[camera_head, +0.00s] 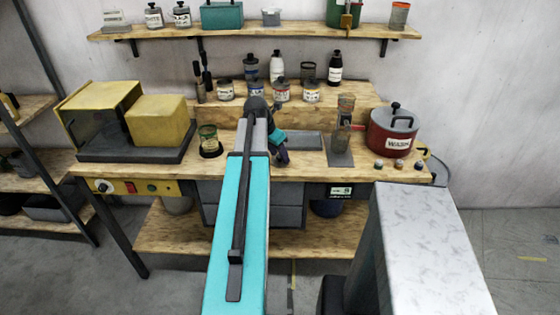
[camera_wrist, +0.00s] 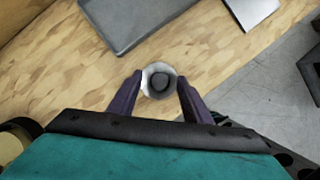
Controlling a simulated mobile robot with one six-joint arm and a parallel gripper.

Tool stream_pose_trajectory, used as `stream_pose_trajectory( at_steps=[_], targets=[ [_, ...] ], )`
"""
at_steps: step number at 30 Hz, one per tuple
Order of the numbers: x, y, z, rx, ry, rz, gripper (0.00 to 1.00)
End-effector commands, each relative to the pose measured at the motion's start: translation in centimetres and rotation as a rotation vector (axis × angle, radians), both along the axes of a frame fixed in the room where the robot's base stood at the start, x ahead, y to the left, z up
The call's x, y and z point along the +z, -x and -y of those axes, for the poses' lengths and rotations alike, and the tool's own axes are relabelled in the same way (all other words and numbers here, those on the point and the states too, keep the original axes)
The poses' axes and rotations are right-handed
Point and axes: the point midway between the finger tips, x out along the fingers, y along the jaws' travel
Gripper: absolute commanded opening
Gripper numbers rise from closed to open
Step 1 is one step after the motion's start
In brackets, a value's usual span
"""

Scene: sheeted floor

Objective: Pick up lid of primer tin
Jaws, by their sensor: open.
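A small round object (camera_wrist: 160,82) with a pale rim and a grey centre is on the wooden bench in the wrist view. It may be the primer tin with its lid, but no label shows, so I cannot tell. My gripper (camera_wrist: 160,90) is open, with its two dark purple fingers on either side of this object and a gap at each side. In the head view my gripper (camera_head: 282,154) is over the front part of the bench. The round object cannot be made out there, behind my arm and gripper.
A grey tray (camera_head: 297,141) lies behind my gripper. A stand on a grey plate (camera_head: 340,158) and a red lidded pot (camera_head: 392,132) are to the right. A green-labelled tin (camera_head: 208,138) stands left. Several labelled tins and bottles line the raised shelf behind.

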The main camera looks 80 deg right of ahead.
Motion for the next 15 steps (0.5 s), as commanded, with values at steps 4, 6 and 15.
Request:
stream_pose_trajectory(
  at_steps=[4, 6, 15],
  targets=[
    [0.02, 0.00, -0.01, 0.000, 0.000, 0.000, 0.45],
    [0.02, 0.00, -0.01, 0.000, 0.000, 0.000, 0.38],
    [0.02, 0.00, -0.01, 0.000, 0.000, 0.000, 0.01]
  ],
)
